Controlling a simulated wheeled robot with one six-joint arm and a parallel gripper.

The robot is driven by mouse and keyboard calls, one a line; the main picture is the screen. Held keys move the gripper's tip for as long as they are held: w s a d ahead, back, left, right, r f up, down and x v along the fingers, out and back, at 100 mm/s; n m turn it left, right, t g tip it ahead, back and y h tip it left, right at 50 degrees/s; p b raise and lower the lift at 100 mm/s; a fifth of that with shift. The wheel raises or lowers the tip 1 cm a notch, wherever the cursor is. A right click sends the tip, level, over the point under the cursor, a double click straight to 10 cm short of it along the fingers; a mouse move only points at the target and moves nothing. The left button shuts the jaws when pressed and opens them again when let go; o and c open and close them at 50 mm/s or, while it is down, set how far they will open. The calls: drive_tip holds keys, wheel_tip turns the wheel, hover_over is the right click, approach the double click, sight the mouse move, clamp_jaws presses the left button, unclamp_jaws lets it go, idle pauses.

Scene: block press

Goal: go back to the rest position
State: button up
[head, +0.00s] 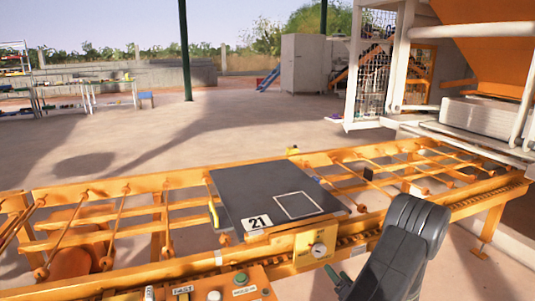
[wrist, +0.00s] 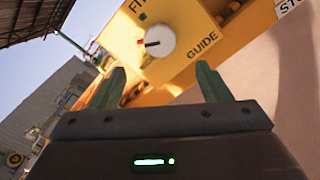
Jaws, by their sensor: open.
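My gripper (wrist: 160,88) is open in the wrist view, with its two green fingers apart and nothing between them. Beyond the fingers is a white dial (wrist: 158,42) with a dark and red pointer on a yellow panel marked GUIDE. In the head view my dark arm covers the lower right, and a green finger of my gripper (head: 338,276) shows at its lower left. The dial (head: 319,250) sits on a yellow box just above the gripper. Whether a finger touches the panel cannot be told.
A dark plate (head: 262,187) marked 21, with a white square outline, lies on the orange roller conveyor (head: 100,212). A control panel (head: 240,291) with buttons is at the front. The press (head: 490,112) stands at the right. Open concrete floor lies behind the conveyor.

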drive_tip(key=x, duration=1)
drive_tip(key=shift+w+a, duration=0.1)
drive_tip(key=shift+w, duration=0.05)
drive_tip(key=n, duration=0.3)
drive_tip(key=shift+n, duration=0.4)
drive_tip(key=n+p, duration=0.1)
drive_tip(key=n, duration=0.2)
drive_tip(key=shift+n, duration=0.4)
drive_tip(key=shift+s+d, duration=0.2)
drive_tip(key=shift+s, duration=0.05)
drive_tip(key=n, duration=0.1)
approach(321, 252)
drive_tip(key=s+r, duration=0.1)
drive_tip(key=s, duration=0.5)
drive_tip(key=shift+s+a+r+n+g+y, duration=0.25)
drive_tip(key=shift+a+r+n+g+y, duration=0.05)
drive_tip(key=shift+a+g+y, duration=0.2)
